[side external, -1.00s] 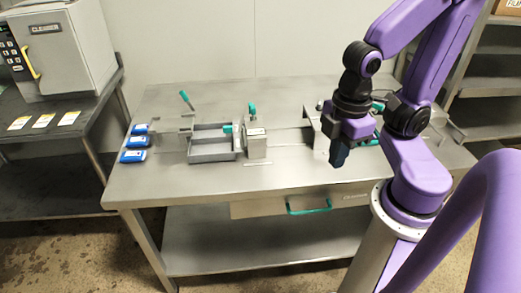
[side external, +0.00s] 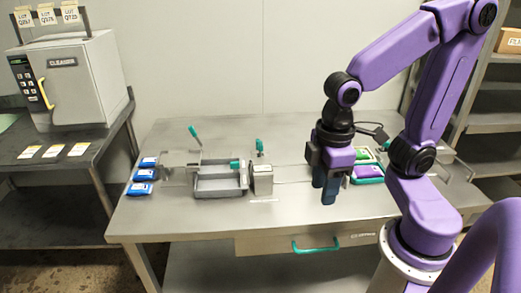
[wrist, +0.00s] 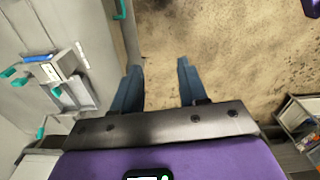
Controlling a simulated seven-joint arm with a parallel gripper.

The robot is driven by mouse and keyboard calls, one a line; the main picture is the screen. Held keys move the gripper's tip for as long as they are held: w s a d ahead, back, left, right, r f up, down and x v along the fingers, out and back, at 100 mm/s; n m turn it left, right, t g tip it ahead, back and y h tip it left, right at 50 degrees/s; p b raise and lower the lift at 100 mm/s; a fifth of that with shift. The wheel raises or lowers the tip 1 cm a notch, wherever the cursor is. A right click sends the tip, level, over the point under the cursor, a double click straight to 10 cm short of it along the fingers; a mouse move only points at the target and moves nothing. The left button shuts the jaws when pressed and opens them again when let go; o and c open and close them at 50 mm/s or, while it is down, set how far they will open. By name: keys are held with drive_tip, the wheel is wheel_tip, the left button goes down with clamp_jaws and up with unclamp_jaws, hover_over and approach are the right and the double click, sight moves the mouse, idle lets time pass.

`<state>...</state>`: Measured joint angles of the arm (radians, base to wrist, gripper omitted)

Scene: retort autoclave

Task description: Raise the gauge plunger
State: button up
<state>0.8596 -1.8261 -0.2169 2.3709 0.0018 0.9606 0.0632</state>
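A small grey metal block (side external: 262,180) with a teal-topped lever or knob (side external: 260,146) stands mid-table beside a grey tray. I take this as the gauge and its plunger, but the frames do not label it. In the wrist view, grey fixtures (wrist: 62,68) with teal grips lie at the left, away from my fingers. My gripper (side external: 329,199) points down, to the right of the block and clear of it. In the wrist view, the two fingers (wrist: 157,70) are apart with nothing between them.
A grey open tray (side external: 220,190) sits left of the block. Three blue packs (side external: 144,175) lie at the table's left end. A teal-rimmed tray (side external: 370,180) with green and purple items is behind my gripper. A drawer with a teal handle (side external: 316,248) is under the front edge.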

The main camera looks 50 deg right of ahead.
drive_tip(key=w+r+m, duration=0.3)
drive_tip(key=w+m, duration=0.3)
drive_tip(key=w, duration=0.7)
drive_tip(key=m, duration=1.3)
hover_over(260, 143)
wheel_tip(260, 143, down, 16)
drive_tip(key=shift+f, duration=0.1)
clamp_jaws()
